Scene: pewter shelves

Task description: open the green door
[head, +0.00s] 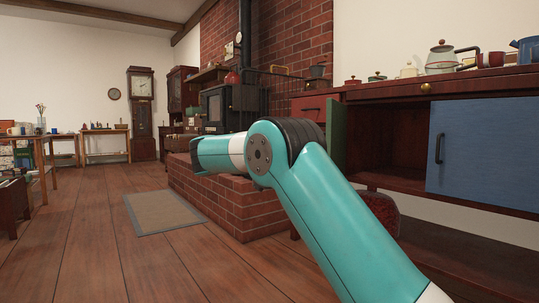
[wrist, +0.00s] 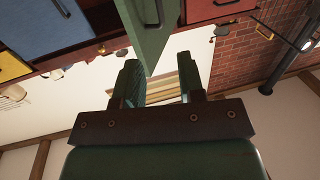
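The green door (head: 337,130) stands swung out from the wooden cabinet (head: 400,150), with the dark interior showing beside it. In the wrist view, which looks upside down, the green door (wrist: 150,30) hangs from the top, with a dark handle (wrist: 160,10) on its face. My gripper (wrist: 158,62) is open, its two green fingers apart. A corner of the door shows between the fingertips; I cannot tell whether they touch it. In the head view my teal arm crosses the front, and my gripper cannot be made out.
A blue door (head: 485,155) closes the cabinet's right part. Pots and a kettle (head: 440,58) stand on top. A brick hearth (head: 235,200) with a stove (head: 215,108) lies left of the cabinet. The wooden floor around the rug (head: 162,212) is clear.

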